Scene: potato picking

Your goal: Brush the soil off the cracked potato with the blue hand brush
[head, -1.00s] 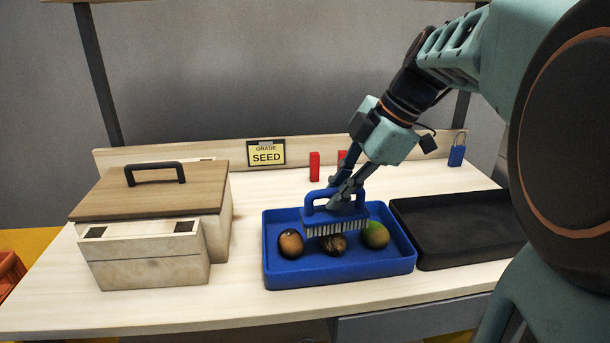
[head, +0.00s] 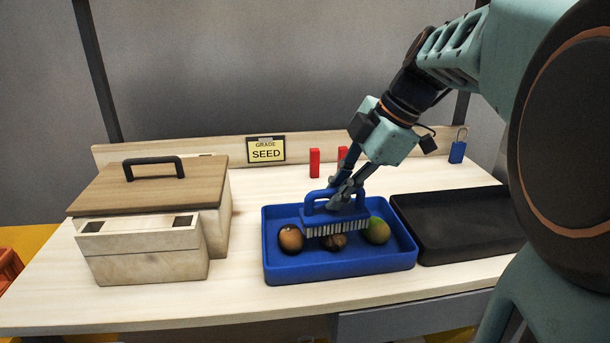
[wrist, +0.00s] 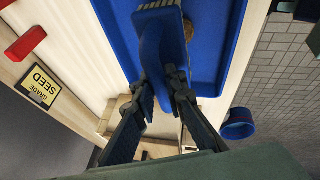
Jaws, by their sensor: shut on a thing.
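My gripper (head: 345,198) is shut on the handle of the blue hand brush (head: 318,217) and holds it over the blue tray (head: 340,268). The brush also shows between my fingers in the wrist view (wrist: 160,45). Its pale bristles hang down at the middle potato (head: 334,242), whose top they hide; I cannot tell for sure whether they touch it. This potato is brown and dark-patched; I cannot make out a crack. A brown potato with a dark top (head: 291,238) lies to its left and a greenish potato (head: 377,231) to its right.
A black tray (head: 460,250) stands right of the blue tray. A lidded wooden box (head: 150,190) and a smaller pale box (head: 150,262) stand at left. Red blocks (head: 314,163), a SEED sign (head: 265,150) and a blue padlock (head: 457,151) are at the back.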

